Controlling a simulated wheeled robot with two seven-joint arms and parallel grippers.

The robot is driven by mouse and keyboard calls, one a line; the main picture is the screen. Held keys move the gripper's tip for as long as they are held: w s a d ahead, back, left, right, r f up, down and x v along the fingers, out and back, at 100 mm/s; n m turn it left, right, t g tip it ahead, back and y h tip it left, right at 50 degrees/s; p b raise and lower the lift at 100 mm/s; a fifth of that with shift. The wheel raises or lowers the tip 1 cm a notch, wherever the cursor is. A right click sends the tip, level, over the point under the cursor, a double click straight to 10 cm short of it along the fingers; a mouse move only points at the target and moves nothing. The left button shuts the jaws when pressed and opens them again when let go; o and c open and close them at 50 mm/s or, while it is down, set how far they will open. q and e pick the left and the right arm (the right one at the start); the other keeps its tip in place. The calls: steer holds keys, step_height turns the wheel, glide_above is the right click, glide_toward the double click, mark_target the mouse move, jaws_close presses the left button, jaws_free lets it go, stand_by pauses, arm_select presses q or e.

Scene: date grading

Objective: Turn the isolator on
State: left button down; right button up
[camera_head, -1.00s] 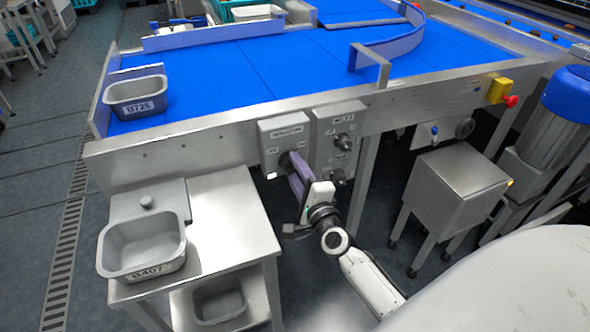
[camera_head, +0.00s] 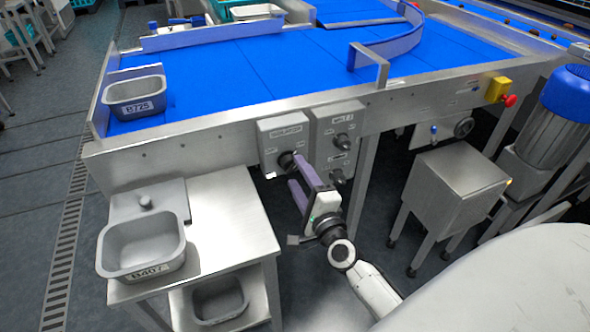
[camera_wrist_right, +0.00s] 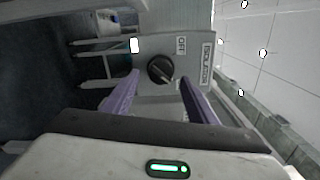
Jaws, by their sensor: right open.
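The isolator (camera_head: 283,130) is a grey box on the side of the conveyor frame, with a dark rotary knob (camera_head: 286,160). In the right wrist view the knob (camera_wrist_right: 160,69) shows a pale pointer line slanting to the lower right, away from the OFF label (camera_wrist_right: 181,46). An ISOLATOR label (camera_wrist_right: 206,63) sits at the right. Any ON label is hidden or unreadable. My right gripper (camera_head: 297,174) is open, its purple fingers spread in front of the box. In the wrist view the knob appears between and beyond the fingertips, seemingly not gripped. My left gripper is not in view.
A second grey control box (camera_head: 339,140) with two knobs stands close on the right. A yellow box with a red button (camera_head: 509,100) is farther right. A steel side table (camera_head: 235,225) with a grey tub marked B407 (camera_head: 141,245) stands at the left.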

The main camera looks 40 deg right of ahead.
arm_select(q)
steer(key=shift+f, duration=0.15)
arm_select(e)
steer(key=v, duration=0.7)
steer(key=shift+s, duration=0.15)
